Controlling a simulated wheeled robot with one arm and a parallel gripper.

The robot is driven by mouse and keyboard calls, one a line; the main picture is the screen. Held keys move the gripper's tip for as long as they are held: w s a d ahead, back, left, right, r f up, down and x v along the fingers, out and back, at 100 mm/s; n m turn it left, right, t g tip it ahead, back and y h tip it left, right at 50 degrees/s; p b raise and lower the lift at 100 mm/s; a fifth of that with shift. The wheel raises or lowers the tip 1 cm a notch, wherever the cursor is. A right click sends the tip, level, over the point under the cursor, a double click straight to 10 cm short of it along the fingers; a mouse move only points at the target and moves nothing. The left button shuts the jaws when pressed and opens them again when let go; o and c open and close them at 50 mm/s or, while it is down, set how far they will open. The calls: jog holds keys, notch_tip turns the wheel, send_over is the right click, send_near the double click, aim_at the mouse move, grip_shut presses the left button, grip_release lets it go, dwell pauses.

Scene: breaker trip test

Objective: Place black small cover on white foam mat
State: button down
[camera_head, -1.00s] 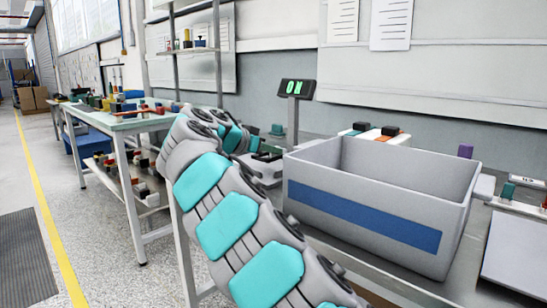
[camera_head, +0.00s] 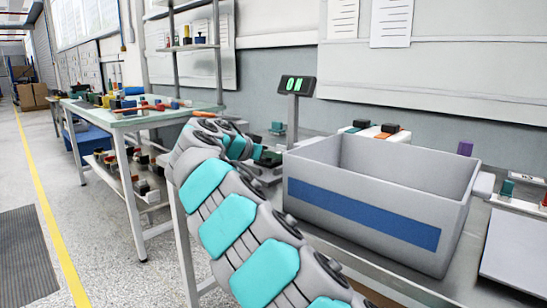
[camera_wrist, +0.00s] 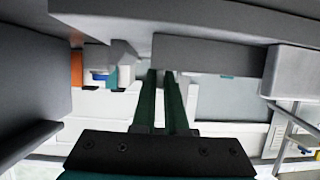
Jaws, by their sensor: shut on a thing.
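My gripper (camera_head: 267,158) is at the end of my bent arm, left of the grey bin, low over the bench in the head view. In the wrist view its two dark green fingers (camera_wrist: 164,100) are close together, shut with a narrow gap. A black small cover is not clearly made out at the fingertips; a dark grey block (camera_wrist: 210,53) lies at or behind them, and I cannot tell whether they touch it. A pale flat sheet (camera_head: 514,250), possibly the white foam mat, lies on the bench at the lower right, right of the bin.
A large grey bin (camera_head: 375,215) with a blue stripe stands between my gripper and the pale sheet. A display on a post (camera_head: 293,87) stands behind it. Small parts line the bench's back. A cluttered glass-topped table (camera_head: 140,118) stands at left.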

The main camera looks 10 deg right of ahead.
jog(key=shift+f, duration=0.2)
jog(key=c, duration=1.4)
grip_release()
jog(key=o, duration=0.4)
jog(key=shift+o, duration=0.2)
jog(key=shift+r, duration=0.15)
